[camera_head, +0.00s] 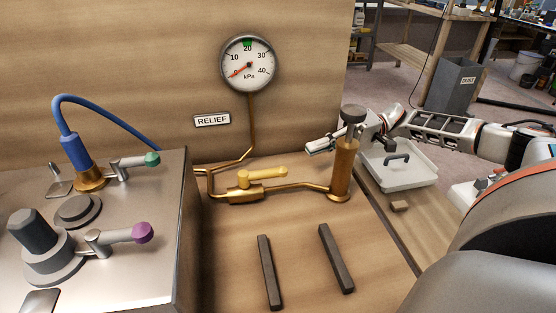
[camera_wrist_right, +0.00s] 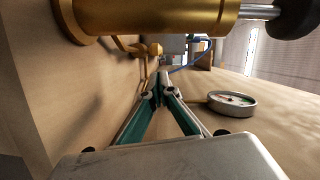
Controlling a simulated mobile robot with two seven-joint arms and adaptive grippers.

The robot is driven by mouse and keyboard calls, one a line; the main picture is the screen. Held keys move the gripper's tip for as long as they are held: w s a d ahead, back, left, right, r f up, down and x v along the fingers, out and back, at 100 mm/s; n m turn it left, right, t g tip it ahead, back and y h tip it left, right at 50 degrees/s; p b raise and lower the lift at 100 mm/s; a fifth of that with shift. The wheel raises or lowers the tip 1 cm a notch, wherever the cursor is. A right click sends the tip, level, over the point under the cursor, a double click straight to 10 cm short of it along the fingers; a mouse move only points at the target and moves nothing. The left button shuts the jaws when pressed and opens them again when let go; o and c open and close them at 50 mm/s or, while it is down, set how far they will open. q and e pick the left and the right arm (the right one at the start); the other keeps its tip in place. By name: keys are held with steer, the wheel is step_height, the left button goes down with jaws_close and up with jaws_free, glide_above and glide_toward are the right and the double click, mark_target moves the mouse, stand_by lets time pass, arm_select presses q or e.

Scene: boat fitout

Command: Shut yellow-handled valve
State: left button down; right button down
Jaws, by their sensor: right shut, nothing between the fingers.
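The yellow-handled valve (camera_head: 262,174) sits on the brass pipe on the wooden bench, left of the upright brass cylinder. Its lever points right and lies roughly along the pipe. My right gripper (camera_head: 312,149) reaches in from the right, behind the brass cylinder, above and to the right of the valve and apart from it. Its fingers (camera_wrist_right: 160,88) meet at the tips in the wrist view, with nothing between them. Something yellow near the pipe, likely the valve (camera_wrist_right: 150,50), shows small beyond the tips. My left gripper is out of view.
The brass cylinder (camera_head: 341,172) with its dark knob stands close to my right gripper. A pressure gauge (camera_head: 248,63) and RELIEF label (camera_head: 212,120) are on the back panel. A metal console (camera_head: 150,235) with green and purple levers is left. Two dark bars (camera_head: 269,272) lie in front.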

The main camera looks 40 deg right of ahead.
glide_toward(263, 176)
steer(key=w+a, duration=0.1)
steer(key=w, duration=0.1)
steer(key=w+a, duration=0.1)
steer(key=w, duration=0.1)
steer(key=shift+a, duration=0.7)
steer(key=shift+w, duration=0.1)
